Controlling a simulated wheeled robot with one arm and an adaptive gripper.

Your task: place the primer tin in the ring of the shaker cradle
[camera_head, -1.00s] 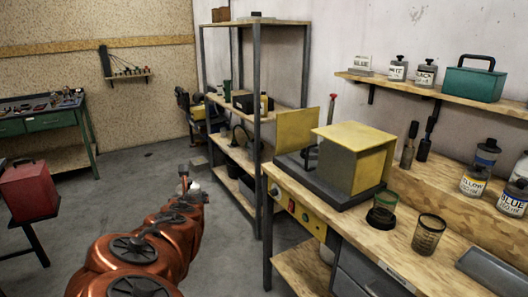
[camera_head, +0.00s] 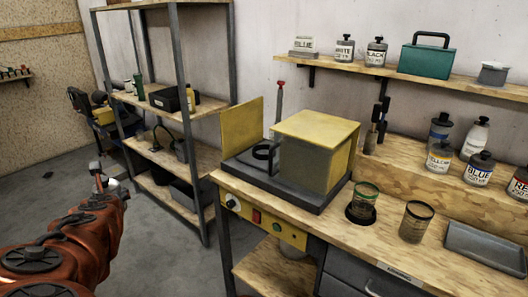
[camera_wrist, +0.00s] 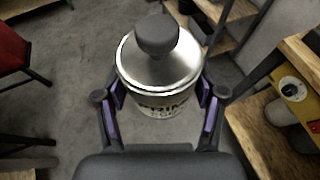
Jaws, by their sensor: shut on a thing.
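The primer tin (camera_wrist: 160,72) is a metal tin with a cone-shaped top, a dark round cap and a label reading "PRIM". My gripper (camera_wrist: 161,95) is shut on it, one purple-padded finger on each side, and holds it upright above the floor. In the head view my gripper (camera_head: 103,181) is at the left, apart from the bench, and the tin there is small and mostly hidden. The shaker cradle's dark ring (camera_head: 264,151) sits on a grey base beside a yellow housing (camera_head: 312,155), with a yellow panel (camera_head: 238,133) standing open at its left. The ring looks empty.
The shaker stands at the left end of the wooden bench (camera_head: 470,265). Two glass cups, one greenish (camera_head: 365,200) and one clear (camera_head: 416,222), stand right of it. A metal shelf rack (camera_head: 183,115) stands behind my arm. Open floor lies between arm and bench.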

